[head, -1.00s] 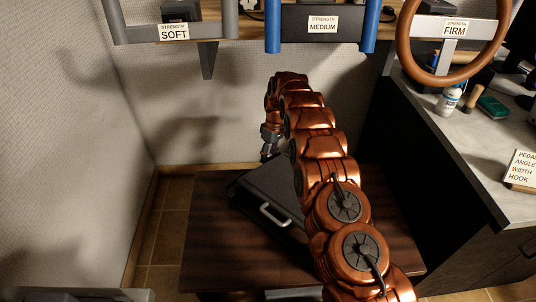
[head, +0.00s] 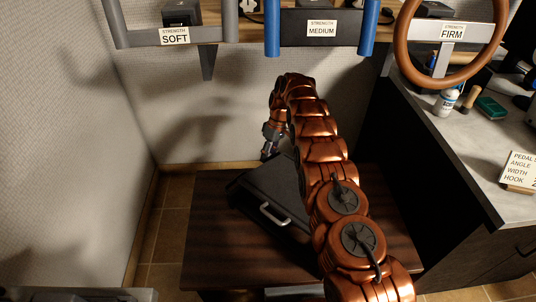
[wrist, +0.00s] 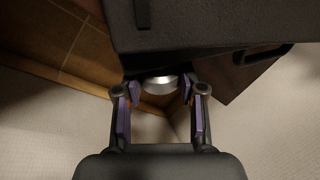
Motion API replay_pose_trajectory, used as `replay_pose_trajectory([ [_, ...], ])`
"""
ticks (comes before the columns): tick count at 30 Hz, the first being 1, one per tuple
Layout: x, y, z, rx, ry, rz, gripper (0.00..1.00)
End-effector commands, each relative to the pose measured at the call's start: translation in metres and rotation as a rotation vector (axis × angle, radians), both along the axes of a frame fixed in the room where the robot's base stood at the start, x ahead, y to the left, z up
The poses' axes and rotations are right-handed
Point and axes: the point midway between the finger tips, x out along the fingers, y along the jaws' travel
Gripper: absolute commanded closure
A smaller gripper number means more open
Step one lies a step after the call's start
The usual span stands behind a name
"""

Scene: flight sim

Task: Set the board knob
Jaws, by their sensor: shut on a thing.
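A black board-like box (head: 262,189) with a pale handle (head: 274,214) lies on the dark wooden table, and its dark edge (wrist: 190,28) fills the top of the wrist view. A round silvery knob (wrist: 160,84) shows at that edge in the wrist view. In the head view my gripper (head: 268,151) is at the far left side of the box, where the knob cannot be made out.
The dark wooden table (head: 215,255) stands between a pale wall (head: 70,150) and a grey counter (head: 460,140). A shelf above holds a SOFT grey yoke (head: 190,35), a MEDIUM blue-handled yoke (head: 320,28) and a FIRM brown wheel (head: 405,60).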

Motion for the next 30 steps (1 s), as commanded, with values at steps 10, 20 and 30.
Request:
replay_pose_trajectory([
  [10,0.0010,-0.0010,0.0003,0.024,0.023,-0.001,0.95],
  [20,0.0008,-0.0017,-0.0010,0.044,0.047,-0.001,0.95],
  [30,0.0008,-0.0018,-0.0014,0.058,0.061,-0.001,0.95],
])
